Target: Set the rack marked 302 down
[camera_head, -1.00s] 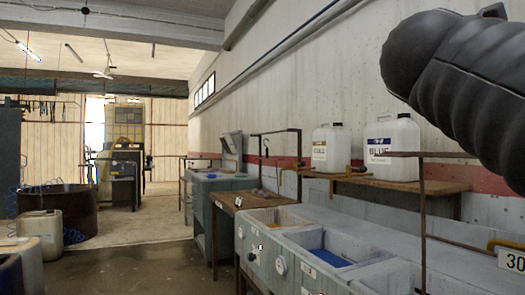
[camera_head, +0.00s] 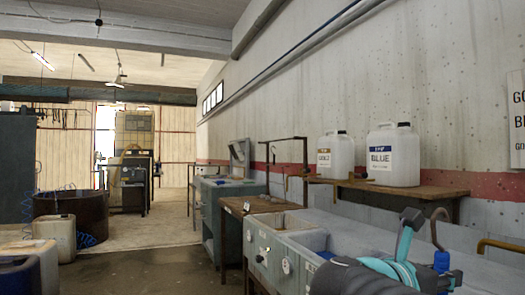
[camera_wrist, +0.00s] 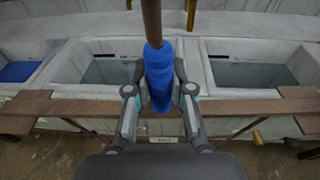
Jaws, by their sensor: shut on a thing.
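My gripper (camera_wrist: 160,85) is shut on the blue grip (camera_wrist: 159,70) of a brown rod (camera_wrist: 152,20), centred in the wrist view. I take this as the rack's handle; its lower part is hidden behind the gripper. In the head view my gripper (camera_head: 425,264) is at the lower right, over the tank line, with the blue grip (camera_head: 441,262) and a brown hook (camera_head: 438,224) above it. A small plate (camera_wrist: 165,140) shows below the gripper in the wrist view; I cannot read it surely. Whether the rack touches anything is hidden.
Open grey tanks (camera_wrist: 110,66) lie on both sides of the grip. A brown rail (camera_wrist: 80,107) crosses in front of them. GOLD (camera_head: 335,156) and BLUE (camera_head: 393,156) jugs stand on a wooden shelf behind. The floor (camera_head: 150,262) at left is partly clear.

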